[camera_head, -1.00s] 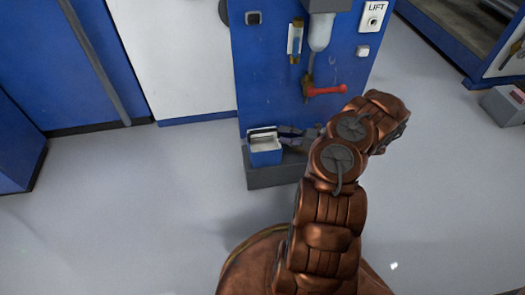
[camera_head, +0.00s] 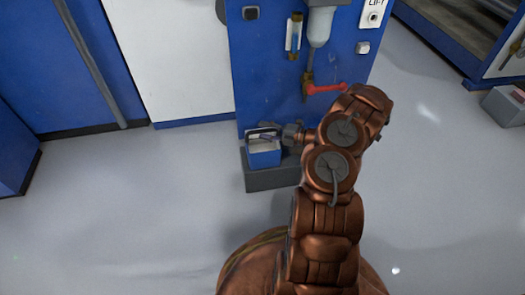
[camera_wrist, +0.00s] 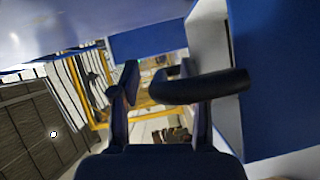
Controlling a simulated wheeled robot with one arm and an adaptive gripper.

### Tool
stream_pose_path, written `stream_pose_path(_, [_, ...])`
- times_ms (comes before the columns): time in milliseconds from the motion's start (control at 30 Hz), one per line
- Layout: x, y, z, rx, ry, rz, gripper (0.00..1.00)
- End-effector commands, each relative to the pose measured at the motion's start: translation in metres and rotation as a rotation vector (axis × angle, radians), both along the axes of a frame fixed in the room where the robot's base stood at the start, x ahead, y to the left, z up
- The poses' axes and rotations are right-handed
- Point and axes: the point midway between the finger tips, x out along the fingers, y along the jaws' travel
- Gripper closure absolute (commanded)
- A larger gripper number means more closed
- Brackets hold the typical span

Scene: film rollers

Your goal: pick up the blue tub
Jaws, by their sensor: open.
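The blue tub (camera_head: 264,157) stands upright on a grey block at the foot of a blue pillar. A dark handle (camera_head: 262,131) arches over its pale top. My gripper (camera_head: 274,138) is at the tub's upper right, close to the handle, partly overlapping it in the head view. In the wrist view my gripper (camera_wrist: 158,95) has its two fingers apart. A thick dark bar, apparently the handle (camera_wrist: 205,88), reaches from the right across the right finger into the gap. The blue surface at the right looks like the tub's side (camera_wrist: 285,75). Contact cannot be told.
The grey block (camera_head: 268,180) carries the tub. Pale floor (camera_head: 110,210) is clear at left and front. A grey box (camera_head: 505,105) stands far right.

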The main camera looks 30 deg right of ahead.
Motion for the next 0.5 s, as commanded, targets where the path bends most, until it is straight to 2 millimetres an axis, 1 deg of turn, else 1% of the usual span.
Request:
stream_pose_path(67, [-0.0001, -0.0001, 0.0001, 0.0, 0.0, 0.0, 0.55])
stream_pose_path(400, [-0.0002, -0.0002, 0.0001, -0.001, 0.001, 0.0, 0.91])
stream_pose_path(500, [-0.0002, -0.0002, 0.0001, -0.001, -0.001, 0.0, 1.0])
